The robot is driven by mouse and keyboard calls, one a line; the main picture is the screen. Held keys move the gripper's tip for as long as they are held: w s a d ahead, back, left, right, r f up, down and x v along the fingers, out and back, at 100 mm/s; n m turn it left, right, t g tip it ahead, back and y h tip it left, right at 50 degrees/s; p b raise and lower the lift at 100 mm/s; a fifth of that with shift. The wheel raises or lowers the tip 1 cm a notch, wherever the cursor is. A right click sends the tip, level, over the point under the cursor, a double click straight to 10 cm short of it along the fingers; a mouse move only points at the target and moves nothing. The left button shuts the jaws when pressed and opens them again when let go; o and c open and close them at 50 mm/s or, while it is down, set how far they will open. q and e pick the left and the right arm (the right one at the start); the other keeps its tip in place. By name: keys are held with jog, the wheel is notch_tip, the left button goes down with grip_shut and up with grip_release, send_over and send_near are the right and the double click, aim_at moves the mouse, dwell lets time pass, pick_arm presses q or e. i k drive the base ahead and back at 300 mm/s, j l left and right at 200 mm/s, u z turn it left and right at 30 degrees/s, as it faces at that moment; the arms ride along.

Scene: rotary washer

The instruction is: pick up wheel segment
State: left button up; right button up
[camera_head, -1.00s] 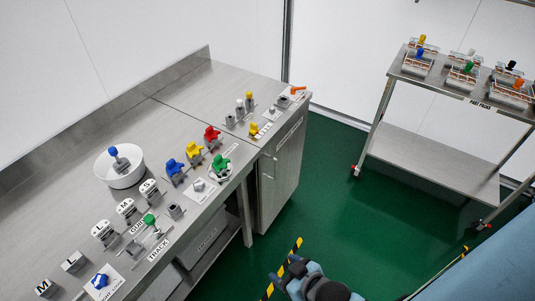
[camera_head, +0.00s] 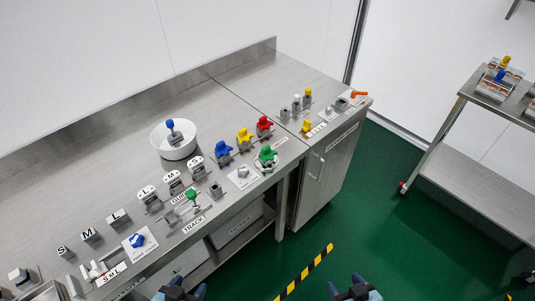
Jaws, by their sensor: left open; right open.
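No part is plainly marked as the wheel segment, so I cannot tell which it is. Blue (camera_head: 223,150), yellow (camera_head: 244,137) and red (camera_head: 264,125) knobbed parts stand in a row on the steel bench (camera_head: 215,103). A green knobbed part (camera_head: 267,155) sits in front of them on a round holder. A white bowl (camera_head: 174,147) with a blue-topped handle (camera_head: 171,126) stands behind. My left gripper (camera_head: 180,291) is open at the bottom edge, in front of the bench. My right gripper (camera_head: 355,290) is open at the bottom edge, over the floor. Both are empty and apart from the parts.
Blocks lettered S, M and L (camera_head: 90,237) and a green-knobbed track fixture (camera_head: 190,203) crowd the bench front. An orange-handled part (camera_head: 359,94) is at its far right end. A steel cart (camera_head: 462,112) with trays stands right. Green floor (camera_head: 380,220) lies open between.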

aim_at(266, 154)
jog(key=l+u, duration=0.1)
jog(key=u, duration=0.8)
jog(key=l+u, duration=0.85)
jog(key=l, duration=0.2)
